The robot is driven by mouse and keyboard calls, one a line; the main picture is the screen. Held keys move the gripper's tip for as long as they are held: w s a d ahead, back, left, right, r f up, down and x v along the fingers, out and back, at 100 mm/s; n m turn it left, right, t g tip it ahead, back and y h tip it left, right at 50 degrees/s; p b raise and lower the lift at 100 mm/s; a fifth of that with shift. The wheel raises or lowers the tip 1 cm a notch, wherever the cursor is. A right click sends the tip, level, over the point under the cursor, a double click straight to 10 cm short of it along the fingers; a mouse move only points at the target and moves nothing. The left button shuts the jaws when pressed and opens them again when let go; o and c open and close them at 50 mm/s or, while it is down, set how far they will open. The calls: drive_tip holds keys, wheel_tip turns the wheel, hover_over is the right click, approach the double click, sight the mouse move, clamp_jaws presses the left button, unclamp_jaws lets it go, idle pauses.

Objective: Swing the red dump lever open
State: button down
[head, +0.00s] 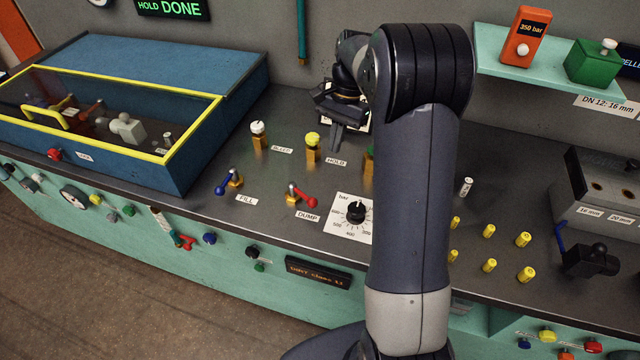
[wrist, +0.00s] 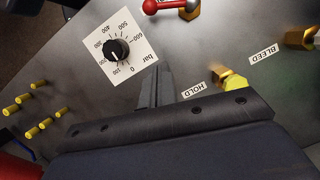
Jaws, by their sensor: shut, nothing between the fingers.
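The red dump lever (head: 308,200) sits on a brass valve on the dark bench top, with a DUMP label (head: 308,215) in front of it. Its handle points right and slightly toward the front edge in the head view. In the wrist view the red handle (wrist: 152,6) shows at the top edge, partly cut off. My gripper (head: 336,142) is shut and empty, above the bench behind the dump lever and apart from it. Its fingers also show in the wrist view (wrist: 156,84), between the pressure dial and the HOLD label.
The pressure dial (head: 356,211) is right of the lever. The blue fill lever (head: 228,182) is left of it. The yellow-topped HOLD valve (head: 312,146) and white-topped BLEED valve (head: 259,136) stand behind. Yellow pegs (head: 489,230) are right. A blue box (head: 150,150) fills the left.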

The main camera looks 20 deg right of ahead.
sight(303, 197)
drive_tip(key=p+x, duration=0.1)
drive_tip(key=x, duration=0.7)
drive_tip(key=shift+s+a+f, duration=0.1)
drive_tip(key=shift+s+f, duration=0.05)
drive_tip(key=shift+f, duration=0.1)
drive_tip(key=shift+s+a+f+p, duration=0.3)
drive_tip(key=shift+s+a, duration=0.2)
drive_tip(key=shift+a, duration=0.1)
drive_tip(key=shift+s+a+f+p, duration=0.25)
drive_tip(key=shift+s+a, duration=0.25)
drive_tip(key=shift+a, duration=0.05)
drive_tip(key=shift+s+a+f, duration=0.2)
drive_tip(key=shift+s+a, duration=0.1)
drive_tip(key=shift+a, duration=0.1)
